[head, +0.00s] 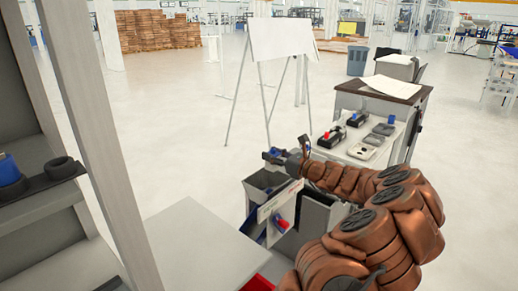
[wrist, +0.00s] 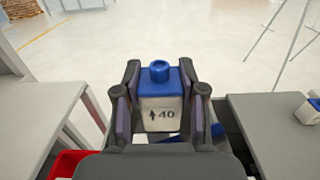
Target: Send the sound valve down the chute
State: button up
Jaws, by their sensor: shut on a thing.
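My gripper (wrist: 160,112) is shut on a blue-and-white valve (wrist: 161,103) in the wrist view. The valve has a blue cap on top and a white body marked with an up arrow and "40". It stands upright between the two fingers. In the head view my gripper (head: 274,156) is small and reaches out above a grey open-topped box (head: 267,182), which may be the chute. A white label is on the box's front. Its inside is mostly dark. I cannot make out the valve's condition.
A bench (head: 349,150) at right holds several dark and grey parts, some with red or blue tops. A whiteboard on an easel (head: 282,40) stands behind. A pale tabletop (head: 190,250) lies front left, near a post (head: 100,140). A red bin (wrist: 66,164) is low at left.

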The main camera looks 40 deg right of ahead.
aim_at(273, 170)
jog(key=shift+w+d+f, duration=0.1)
jog(key=shift+f, duration=0.15)
notch_tip(273, 170, down, 6)
jog(key=b, duration=0.5)
jog(key=shift+r, duration=0.25)
jog(key=o, duration=1.3)
jog(key=s, duration=1.2)
jog(key=shift+d, duration=0.4)
